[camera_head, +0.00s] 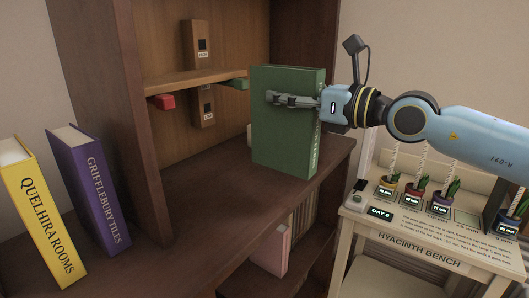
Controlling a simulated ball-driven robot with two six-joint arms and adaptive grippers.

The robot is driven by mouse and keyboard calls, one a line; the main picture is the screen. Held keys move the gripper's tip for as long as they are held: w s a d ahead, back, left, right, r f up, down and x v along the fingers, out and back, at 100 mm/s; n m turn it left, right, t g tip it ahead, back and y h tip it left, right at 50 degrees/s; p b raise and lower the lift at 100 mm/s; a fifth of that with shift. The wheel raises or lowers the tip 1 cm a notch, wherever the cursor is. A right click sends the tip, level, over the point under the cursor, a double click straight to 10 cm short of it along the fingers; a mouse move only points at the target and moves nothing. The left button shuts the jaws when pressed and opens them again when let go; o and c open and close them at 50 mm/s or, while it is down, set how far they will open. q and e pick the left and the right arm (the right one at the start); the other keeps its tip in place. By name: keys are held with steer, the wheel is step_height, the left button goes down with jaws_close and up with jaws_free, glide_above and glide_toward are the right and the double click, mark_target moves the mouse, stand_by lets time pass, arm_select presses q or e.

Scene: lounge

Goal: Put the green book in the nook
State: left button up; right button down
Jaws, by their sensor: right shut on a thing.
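The green book (284,140) is upright in the middle of the view, its spine facing right. My right gripper (280,98) reaches in from the right and is shut on the book near its top. The book's lower end is in front of the bookcase's wooden surface (215,195); I cannot tell whether it touches. Behind and left of the book is an open bookcase compartment (175,130), which may be the nook; the book hides part of it. My left gripper is not in view.
Yellow (40,215) and purple (90,190) books stand at left. A pink book (270,252) is below. A bench (430,254) with potted plants stands right.

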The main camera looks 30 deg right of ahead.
mark_target(264, 126)
steer(key=w+f+b, duration=0.1)
steer(key=w+a+f+b, duration=0.1)
steer(key=w+a+b, duration=0.1)
steer(key=w, duration=0.1)
steer(key=shift+a+f, duration=0.15)
steer(key=shift+f, duration=0.25)
step_height(264, 126, down, 4)
steer(key=b, duration=0.2)
steer(key=shift+b, duration=0.35)
steer(key=shift+r, duration=0.1)
steer(key=c, duration=1.2)
jaws_free()
steer(key=shift+f, duration=0.2)
steer(key=shift+c, duration=0.2)
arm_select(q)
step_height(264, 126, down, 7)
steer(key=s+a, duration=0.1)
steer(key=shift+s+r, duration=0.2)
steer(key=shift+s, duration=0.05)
arm_select(e)
steer(key=o, duration=0.4)
steer(key=shift+r, duration=0.1)
